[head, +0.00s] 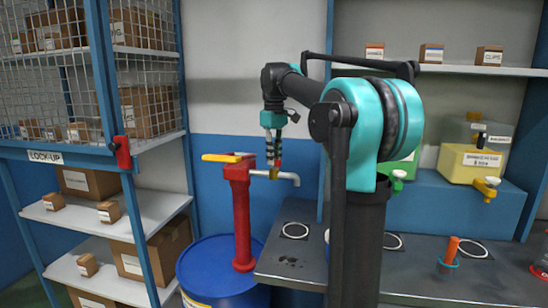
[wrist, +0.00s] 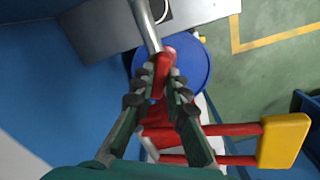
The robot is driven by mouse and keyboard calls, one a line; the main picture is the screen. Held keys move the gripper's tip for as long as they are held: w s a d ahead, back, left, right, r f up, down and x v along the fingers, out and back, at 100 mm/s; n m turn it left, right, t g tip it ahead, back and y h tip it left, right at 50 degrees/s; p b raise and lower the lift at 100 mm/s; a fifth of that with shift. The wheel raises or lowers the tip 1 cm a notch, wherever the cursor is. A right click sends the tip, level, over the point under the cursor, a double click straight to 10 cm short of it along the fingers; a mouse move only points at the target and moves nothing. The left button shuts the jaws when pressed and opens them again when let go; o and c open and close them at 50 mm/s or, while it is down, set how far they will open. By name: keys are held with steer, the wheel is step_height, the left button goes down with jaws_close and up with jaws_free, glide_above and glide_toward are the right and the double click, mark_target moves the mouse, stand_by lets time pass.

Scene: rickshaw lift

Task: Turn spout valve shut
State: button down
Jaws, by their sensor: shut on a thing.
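A red hand pump (head: 240,215) stands upright on a blue drum (head: 212,265), with a yellow-ended handle (head: 222,157) at its top. Its grey metal spout (head: 291,178) points right and bends down at the tip; it also shows in the wrist view (wrist: 144,22). The red spout valve (wrist: 161,72) sits on the spout, between my fingertips. My gripper (head: 274,168) comes down on it from above, and in the wrist view my gripper (wrist: 163,84) is shut on it. The fingers hide much of the valve, so its exact angle cannot be told.
A steel bench (head: 290,262) with round rings lies right of the drum. A blue wire-mesh lock-up cage (head: 75,85) stands at the left with its red latch (head: 122,153). Yellow (head: 470,163) and green jugs with taps stand at the back right.

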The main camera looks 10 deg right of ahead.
steer(key=m, duration=0.5)
steer(key=shift+m, duration=0.3)
steer(key=m, duration=0.5)
steer(key=shift+m, duration=0.4)
steer(key=c, duration=1.5)
jaws_free()
steer(key=shift+c, duration=0.2)
step_height(320, 180, up, 12)
